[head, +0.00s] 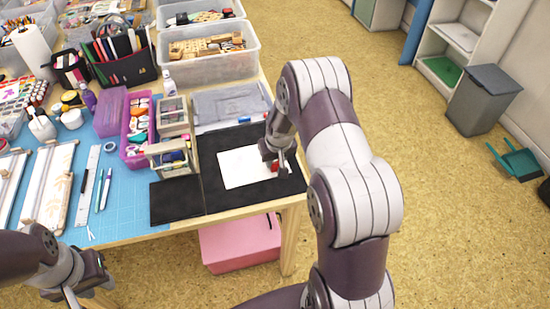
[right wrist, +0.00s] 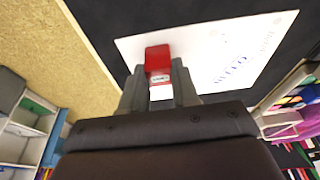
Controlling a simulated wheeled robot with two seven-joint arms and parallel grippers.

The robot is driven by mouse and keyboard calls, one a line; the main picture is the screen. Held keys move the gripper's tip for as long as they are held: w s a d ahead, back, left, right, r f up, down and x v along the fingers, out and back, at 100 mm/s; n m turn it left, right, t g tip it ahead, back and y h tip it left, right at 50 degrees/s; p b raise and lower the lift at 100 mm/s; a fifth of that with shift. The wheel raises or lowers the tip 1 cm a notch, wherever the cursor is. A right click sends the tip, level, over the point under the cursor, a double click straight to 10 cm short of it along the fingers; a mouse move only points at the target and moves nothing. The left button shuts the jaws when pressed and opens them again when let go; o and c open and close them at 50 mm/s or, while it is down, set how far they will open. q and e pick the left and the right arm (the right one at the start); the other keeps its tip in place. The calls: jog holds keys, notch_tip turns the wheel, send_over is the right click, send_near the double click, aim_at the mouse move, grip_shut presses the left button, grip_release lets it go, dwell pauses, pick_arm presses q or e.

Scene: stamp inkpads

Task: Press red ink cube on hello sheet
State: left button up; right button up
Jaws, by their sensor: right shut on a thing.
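The white hello sheet (head: 243,168) lies on a black mat near the table's front right; its blue lettering shows in the right wrist view (right wrist: 232,62). My right gripper (head: 277,160) is over the right part of the sheet. It is shut on the red ink cube (right wrist: 158,60), which also shows in the head view (head: 275,168). The cube is red at its far end, with a pale label band and white part between the fingers. Whether it touches the sheet I cannot tell. My left gripper (head: 80,288) is off the table's front edge at lower left; its fingers are unclear.
A black mat (head: 222,197) lies under the sheet. A wooden box (head: 170,158) and purple bin (head: 137,125) stand to its left. Clear bins (head: 212,65) stand behind. Pens and a ruler (head: 88,180) lie on the blue cutting mat.

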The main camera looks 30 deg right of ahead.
jog(key=shift+s, duration=0.15)
dwell(0.3)
jog(key=shift+r+p, duration=0.55)
notch_tip(320, 180, up, 6)
jog(key=p, duration=0.4)
jog(key=shift+f+p, duration=0.2)
jog(key=shift+p, duration=0.1)
dwell(0.4)
